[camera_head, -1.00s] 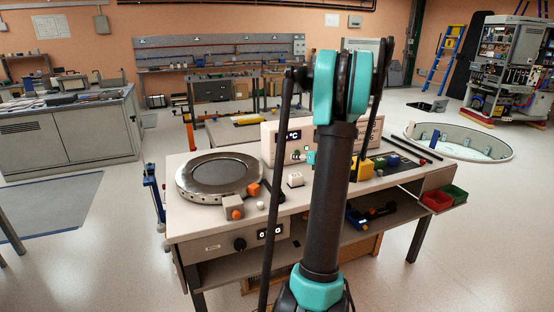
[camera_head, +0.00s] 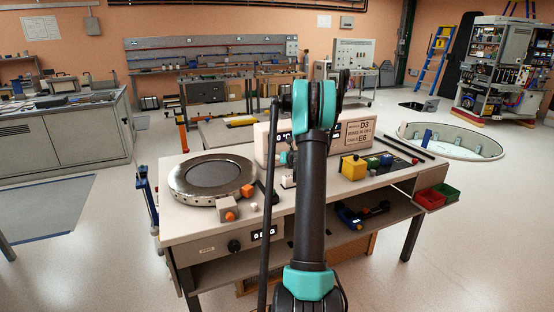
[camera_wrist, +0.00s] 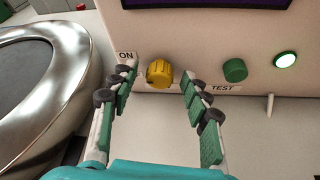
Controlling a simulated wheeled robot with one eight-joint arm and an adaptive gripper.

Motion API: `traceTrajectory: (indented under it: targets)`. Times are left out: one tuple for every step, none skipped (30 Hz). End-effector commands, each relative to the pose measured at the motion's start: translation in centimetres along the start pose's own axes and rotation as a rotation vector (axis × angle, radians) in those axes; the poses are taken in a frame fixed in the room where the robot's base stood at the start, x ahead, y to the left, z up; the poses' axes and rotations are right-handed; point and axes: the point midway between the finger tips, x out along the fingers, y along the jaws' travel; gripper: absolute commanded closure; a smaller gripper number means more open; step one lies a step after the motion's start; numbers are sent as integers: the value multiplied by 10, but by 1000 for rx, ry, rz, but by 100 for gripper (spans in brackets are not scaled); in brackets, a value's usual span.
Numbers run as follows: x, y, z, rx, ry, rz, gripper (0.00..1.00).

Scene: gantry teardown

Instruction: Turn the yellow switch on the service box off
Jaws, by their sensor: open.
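The yellow switch (camera_wrist: 159,73) is a ridged round knob on the front of the pale service box (camera_wrist: 215,45), beside an "ON" label (camera_wrist: 126,56) on its left. My gripper (camera_wrist: 159,82) is open, with one green-padded finger on each side of the knob in the wrist view. Whether the pads touch the knob cannot be told, but gaps show on both sides. In the head view the service box (camera_head: 357,137) stands at the back of the bench, and my arm hides the switch.
A green knob (camera_wrist: 235,70), a "TEST" label (camera_wrist: 222,88) and a lit green lamp (camera_wrist: 286,60) are right of the switch. A round metal plate (camera_head: 211,177) is on the bench's left. A yellow block (camera_head: 353,167) is on the right.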

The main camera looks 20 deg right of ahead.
Motion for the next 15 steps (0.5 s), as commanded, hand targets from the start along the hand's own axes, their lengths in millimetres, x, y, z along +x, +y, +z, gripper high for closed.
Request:
traceTrajectory:
  targets:
    - [2,0,0,0,0,0,53]
    - [3,0,0,0,0,0,53]
    - [4,0,0,0,0,0,53]
    - [4,0,0,0,0,0,53]
    - [4,0,0,0,0,0,53]
    - [5,0,0,0,0,0,53]
    - [4,0,0,0,0,0,53]
    - [4,0,0,0,0,0,53]
    - [4,0,0,0,0,0,53]
    - [4,0,0,0,0,0,53]
    - [4,0,0,0,0,0,55]
    - [4,0,0,0,0,0,60]
    - [4,0,0,0,0,0,64]
    - [4,0,0,0,0,0,68]
    - [4,0,0,0,0,0,72]
